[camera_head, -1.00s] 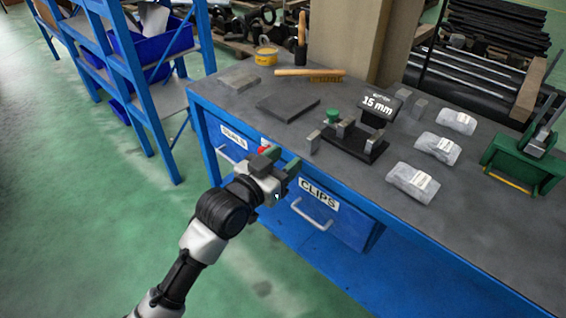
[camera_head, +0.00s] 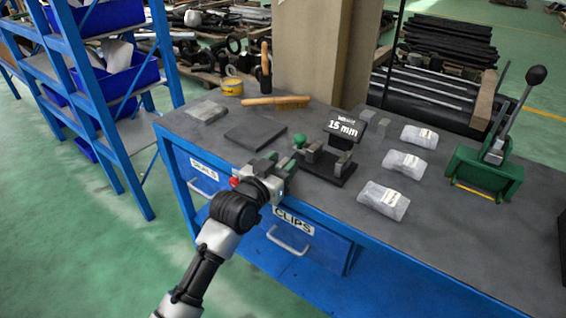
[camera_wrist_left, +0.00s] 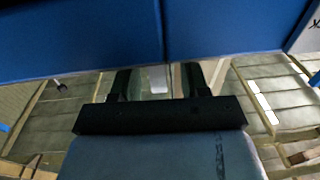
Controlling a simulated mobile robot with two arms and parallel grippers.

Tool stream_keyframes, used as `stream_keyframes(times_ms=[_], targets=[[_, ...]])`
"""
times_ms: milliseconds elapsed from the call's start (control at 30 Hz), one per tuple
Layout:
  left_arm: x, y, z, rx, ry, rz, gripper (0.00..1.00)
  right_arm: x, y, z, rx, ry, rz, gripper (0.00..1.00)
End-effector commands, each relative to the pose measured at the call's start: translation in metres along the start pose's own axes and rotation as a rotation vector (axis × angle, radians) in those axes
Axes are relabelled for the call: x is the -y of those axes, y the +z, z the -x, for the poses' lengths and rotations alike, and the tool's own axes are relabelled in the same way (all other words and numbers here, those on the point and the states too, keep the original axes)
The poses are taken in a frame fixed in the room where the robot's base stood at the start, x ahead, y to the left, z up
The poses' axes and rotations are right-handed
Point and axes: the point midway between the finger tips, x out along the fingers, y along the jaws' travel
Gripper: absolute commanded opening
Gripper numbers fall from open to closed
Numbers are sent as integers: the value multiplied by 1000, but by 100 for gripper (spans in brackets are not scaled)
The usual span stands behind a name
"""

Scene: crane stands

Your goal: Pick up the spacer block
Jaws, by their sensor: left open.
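A black fixture (camera_head: 325,172) with upright grey metal pieces and a green knob (camera_head: 299,141) sits near the bench's front edge. A dark sign reading "15 mm" (camera_head: 343,128) stands at its back. My right gripper is not seen.
Blue drawers (camera_head: 290,240) lie below. A blue shelf rack (camera_head: 110,110) stands left.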

Motion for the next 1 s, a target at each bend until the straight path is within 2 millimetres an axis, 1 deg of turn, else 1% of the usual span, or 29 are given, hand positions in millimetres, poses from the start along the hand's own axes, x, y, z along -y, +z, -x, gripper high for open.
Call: stream_keyframes(times_ms=[33,133,400,433,700,733,1000], targets=[[0,0,-4,0,1,1,46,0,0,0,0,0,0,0],[-1,0,-8,-1,1,1,46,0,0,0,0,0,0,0],[0,0,-9,-1,0,1,46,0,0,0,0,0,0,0],[0,0,-9,-1,0,1,44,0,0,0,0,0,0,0],[0,0,-9,0,0,1,3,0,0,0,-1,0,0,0],[0,0,-9,0,0,1,0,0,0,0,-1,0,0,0],[0,0,-8,0,0,0,0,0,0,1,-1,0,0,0]])
